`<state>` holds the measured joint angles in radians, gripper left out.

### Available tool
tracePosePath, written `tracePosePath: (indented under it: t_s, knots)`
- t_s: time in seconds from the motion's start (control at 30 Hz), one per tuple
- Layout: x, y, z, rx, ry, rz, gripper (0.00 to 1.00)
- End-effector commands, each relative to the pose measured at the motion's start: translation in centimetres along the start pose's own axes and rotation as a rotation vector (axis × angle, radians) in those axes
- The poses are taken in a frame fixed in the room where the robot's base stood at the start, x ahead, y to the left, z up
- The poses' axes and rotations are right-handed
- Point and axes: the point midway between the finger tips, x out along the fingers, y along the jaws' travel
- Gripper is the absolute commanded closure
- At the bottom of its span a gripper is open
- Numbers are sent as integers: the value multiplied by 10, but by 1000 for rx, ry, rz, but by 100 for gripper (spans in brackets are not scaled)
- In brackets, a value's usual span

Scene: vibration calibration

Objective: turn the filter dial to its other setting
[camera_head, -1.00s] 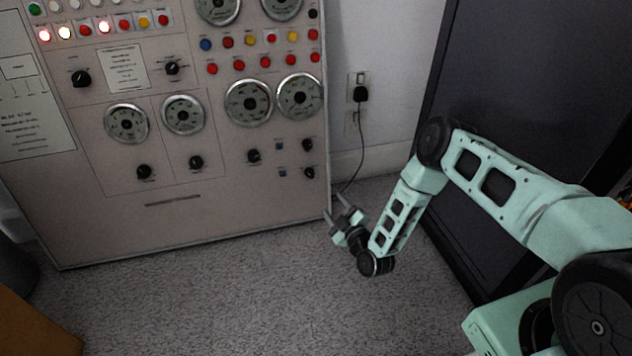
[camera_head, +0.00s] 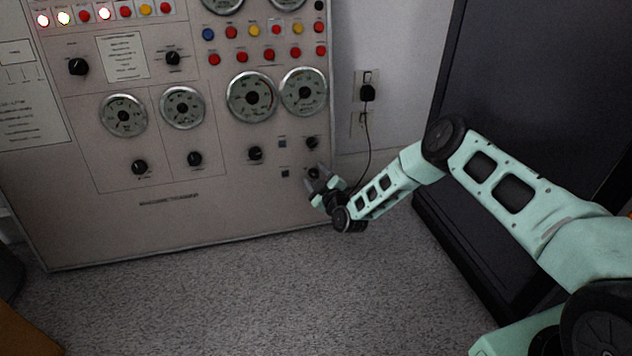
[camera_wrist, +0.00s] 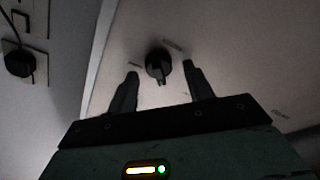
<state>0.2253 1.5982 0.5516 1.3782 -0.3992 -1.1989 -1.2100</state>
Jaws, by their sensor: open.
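A black dial (camera_wrist: 158,63) on the pale panel is between and just beyond my fingertips in the wrist view. Its ridge points toward the bottom of that picture. Small labels lie on either side of it, too dim to read, so I cannot confirm that it is the filter dial. In the head view my gripper (camera_head: 316,178) is at the panel's lower right corner, in front of the lowest right knob (camera_head: 313,172), which it partly covers. My gripper also shows in the wrist view (camera_wrist: 160,76). It is open, with one finger on each side of the dial and no clear contact.
The panel (camera_head: 220,215) carries several other knobs, gauges and coloured buttons. Another knob (camera_head: 312,143) sits close above my gripper. A wall outlet with a black plug (camera_head: 367,93) and hanging cord is to the right. A large dark cabinet (camera_head: 520,90) stands further right.

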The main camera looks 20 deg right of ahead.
Motion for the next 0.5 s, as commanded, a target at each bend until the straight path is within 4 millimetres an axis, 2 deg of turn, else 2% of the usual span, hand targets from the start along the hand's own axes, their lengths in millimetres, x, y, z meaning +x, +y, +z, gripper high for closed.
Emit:
tracePosePath:
  t_s: [0.23,0.4,0.5]
  knots:
    - [0,0,0,0,0,0,48]
    - [0,0,0,0,0,0,93]
    - [0,0,0,0,0,0,93]
